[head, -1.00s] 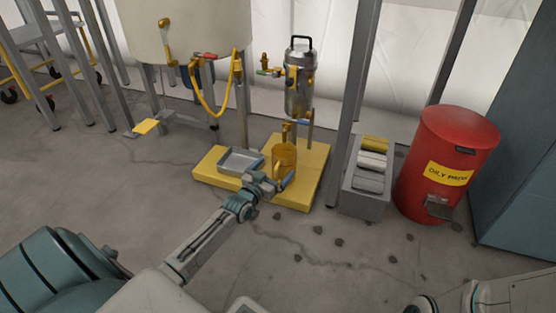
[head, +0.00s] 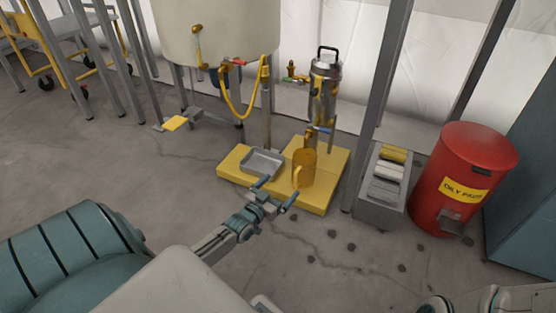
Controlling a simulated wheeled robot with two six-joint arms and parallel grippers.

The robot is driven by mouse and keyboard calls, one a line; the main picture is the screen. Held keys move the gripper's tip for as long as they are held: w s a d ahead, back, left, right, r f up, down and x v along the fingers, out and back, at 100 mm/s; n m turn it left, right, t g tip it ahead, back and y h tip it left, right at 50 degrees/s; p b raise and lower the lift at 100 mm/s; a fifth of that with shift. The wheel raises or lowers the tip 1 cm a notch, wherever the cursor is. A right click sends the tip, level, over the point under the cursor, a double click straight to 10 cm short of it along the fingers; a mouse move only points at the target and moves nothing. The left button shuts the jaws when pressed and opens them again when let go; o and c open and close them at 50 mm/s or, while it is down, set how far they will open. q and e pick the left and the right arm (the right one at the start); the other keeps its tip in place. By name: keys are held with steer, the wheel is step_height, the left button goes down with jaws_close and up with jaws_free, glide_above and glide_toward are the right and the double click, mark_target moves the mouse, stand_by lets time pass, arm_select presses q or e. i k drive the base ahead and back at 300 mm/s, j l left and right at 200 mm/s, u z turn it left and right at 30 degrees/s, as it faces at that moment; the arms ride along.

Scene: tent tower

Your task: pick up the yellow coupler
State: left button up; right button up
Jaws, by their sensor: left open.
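A yellow hose (head: 232,112) hangs in a loop below the large cream tank. A yellow fitting (head: 265,72) at its right upper end looks like the coupler, but it is too small to be sure. My left gripper (head: 276,194) is open and empty, with blue-tipped fingers spread apart. It shows in front of the yellow platform, below and left of the amber jug, and well below the hose in the picture. Only parts of my right arm show at the bottom right; its gripper jaws are not visible.
The yellow platform (head: 319,201) holds a grey tray (head: 262,164), an amber jug (head: 303,168) and a steel canister (head: 324,90) on a stand. A grey bin (head: 379,212) with rolls and a red waste can (head: 456,190) stand right. Grey posts rise nearby.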

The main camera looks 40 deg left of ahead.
mark_target(265, 75)
steer(key=u, duration=1.35)
